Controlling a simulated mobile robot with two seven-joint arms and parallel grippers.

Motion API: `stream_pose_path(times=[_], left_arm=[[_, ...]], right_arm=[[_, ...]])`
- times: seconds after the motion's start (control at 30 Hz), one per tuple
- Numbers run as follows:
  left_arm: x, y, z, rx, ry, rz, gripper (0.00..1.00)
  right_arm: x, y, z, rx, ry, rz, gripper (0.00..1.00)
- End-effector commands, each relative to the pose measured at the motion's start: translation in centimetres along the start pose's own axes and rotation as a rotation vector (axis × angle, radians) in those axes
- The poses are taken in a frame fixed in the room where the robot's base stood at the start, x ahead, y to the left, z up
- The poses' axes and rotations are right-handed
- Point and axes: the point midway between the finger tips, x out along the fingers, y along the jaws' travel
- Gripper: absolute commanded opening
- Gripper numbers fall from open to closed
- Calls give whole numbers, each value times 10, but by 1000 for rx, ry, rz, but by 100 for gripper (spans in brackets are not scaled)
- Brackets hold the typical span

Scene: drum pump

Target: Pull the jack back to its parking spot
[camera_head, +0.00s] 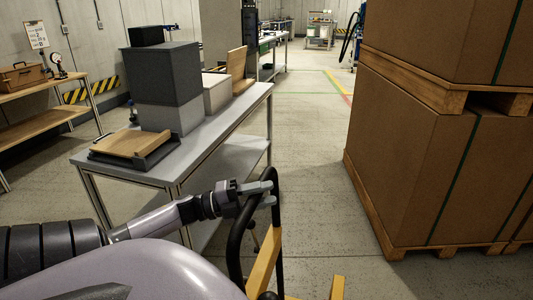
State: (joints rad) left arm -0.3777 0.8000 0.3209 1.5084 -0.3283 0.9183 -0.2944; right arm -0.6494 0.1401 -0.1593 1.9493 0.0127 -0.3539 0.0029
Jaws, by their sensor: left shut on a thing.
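The jack shows at the bottom centre as a black looped handle (278,222) with yellow parts (263,264) below it. My left gripper (262,193) is shut on the upper part of the black handle. The rest of the jack, with its wheels, is cut off by the bottom edge or hidden behind my body. My right gripper is not in view. I cannot make out a marked parking spot.
A grey workbench (225,125) with boxes stands close on the left of the handle. Stacked cardboard boxes on wooden pallets (374,207) stand on the right. An aisle of bare floor (310,130) runs between them to the back. A wooden shelf table (40,92) stands far left.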

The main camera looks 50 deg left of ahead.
Motion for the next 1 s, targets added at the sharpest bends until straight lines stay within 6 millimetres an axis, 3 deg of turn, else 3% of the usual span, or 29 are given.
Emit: stream_pose_path(times=[0.23, 0.27, 0.3, 0.67, 1.0], left_arm=[[-3, 0, 3, 0, -7, 2, 0], [-3, 0, 3, 0, -7, 2, 41], [-3, 0, 3, 0, -7, 2, 54], [-5, 0, 1, 0, -4, 2, 55], [-53, 2, 2, -1, -8, 4, 55]], right_arm=[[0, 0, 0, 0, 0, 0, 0], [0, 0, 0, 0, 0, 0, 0], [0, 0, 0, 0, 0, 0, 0], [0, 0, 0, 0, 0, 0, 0], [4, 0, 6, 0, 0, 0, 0]])
